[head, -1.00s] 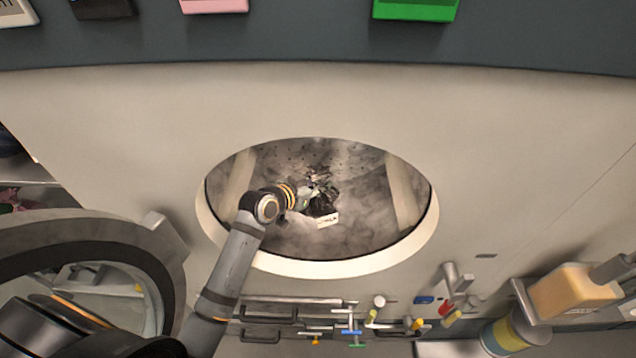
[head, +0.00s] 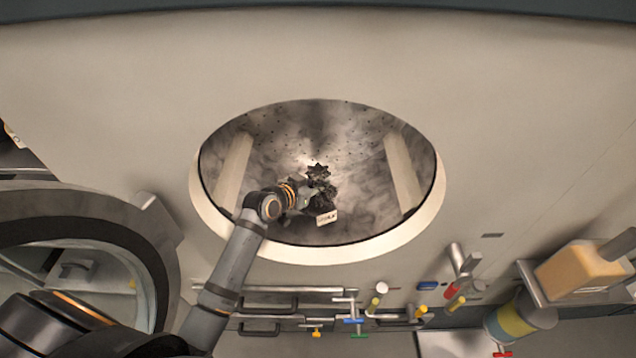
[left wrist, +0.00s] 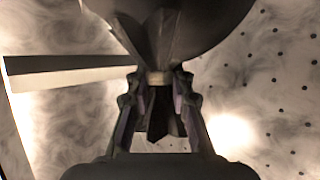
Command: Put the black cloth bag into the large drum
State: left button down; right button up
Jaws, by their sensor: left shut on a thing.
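The large drum (head: 270,140) is a round opening in a pale machine front, with a perforated grey metal inside and pale ribs. My left arm reaches into it from the lower left. My left gripper (head: 308,194) is inside the opening, shut on the black cloth bag (head: 322,196), which has a gathered top and a small white label. In the left wrist view the dark bag (left wrist: 190,25) fills the top middle, and its gathered neck is between the fingers of my left gripper (left wrist: 158,85). My right gripper is not in view.
The drum's pale rim (head: 420,228) surrounds my left arm. An open round door (head: 165,240) stands at the left. Below the opening are pipes and coloured valves (head: 352,320). At the lower right is an orange-tan block-shaped part (head: 580,275).

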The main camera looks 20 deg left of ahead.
pick_arm(q)
jog(key=shift+r, duration=0.1)
jog(key=c, duration=1.1)
grip_release()
notch_tip(320, 180, up, 10)
jog(key=shift+r, duration=0.1)
